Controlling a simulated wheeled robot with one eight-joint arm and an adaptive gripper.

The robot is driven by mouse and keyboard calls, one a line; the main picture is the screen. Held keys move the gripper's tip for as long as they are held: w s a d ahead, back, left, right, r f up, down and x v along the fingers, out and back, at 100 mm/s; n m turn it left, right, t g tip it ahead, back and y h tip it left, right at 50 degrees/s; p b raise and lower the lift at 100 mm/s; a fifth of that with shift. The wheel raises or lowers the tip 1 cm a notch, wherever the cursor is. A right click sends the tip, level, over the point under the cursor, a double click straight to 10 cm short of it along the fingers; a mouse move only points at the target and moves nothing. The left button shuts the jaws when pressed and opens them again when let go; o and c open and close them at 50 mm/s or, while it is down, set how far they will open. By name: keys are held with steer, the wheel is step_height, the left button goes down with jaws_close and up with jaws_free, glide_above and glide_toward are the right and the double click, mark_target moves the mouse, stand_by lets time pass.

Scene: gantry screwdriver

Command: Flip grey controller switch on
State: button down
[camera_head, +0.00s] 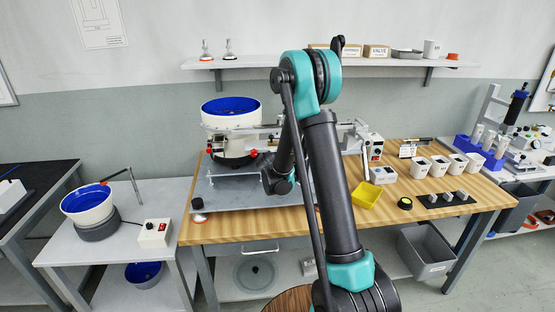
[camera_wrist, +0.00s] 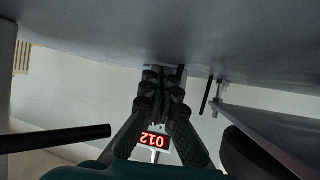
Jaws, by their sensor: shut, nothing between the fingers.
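In the wrist view my gripper (camera_wrist: 165,85) is shut with its dark fingers together and nothing between them. Behind the fingers is a controller with a red lit display (camera_wrist: 156,141), upside down in this view; its digits look like 012. The fingers hide part of it, and I cannot make out a switch or whether they touch. In the head view my arm bends down over the grey plate on the wooden bench, and its end is partly hidden. A pale controller box (camera_head: 384,173) sits on the bench right of the arm. I cannot tell which box is the grey controller.
A white bowl feeder with blue inside (camera_head: 231,108) stands behind my arm. Another control box (camera_head: 155,232) is on the left table beside a second bowl feeder (camera_head: 88,205). A yellow bin (camera_head: 366,195) and white cups (camera_head: 420,167) are on the bench to the right.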

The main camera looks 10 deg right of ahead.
steer(key=shift+s, duration=0.15)
steer(key=shift+s+d, duration=0.15)
steer(key=shift+s, duration=1.05)
steer(key=shift+s+d, duration=0.15)
steer(key=shift+s, duration=1.05)
steer(key=shift+a, duration=0.1)
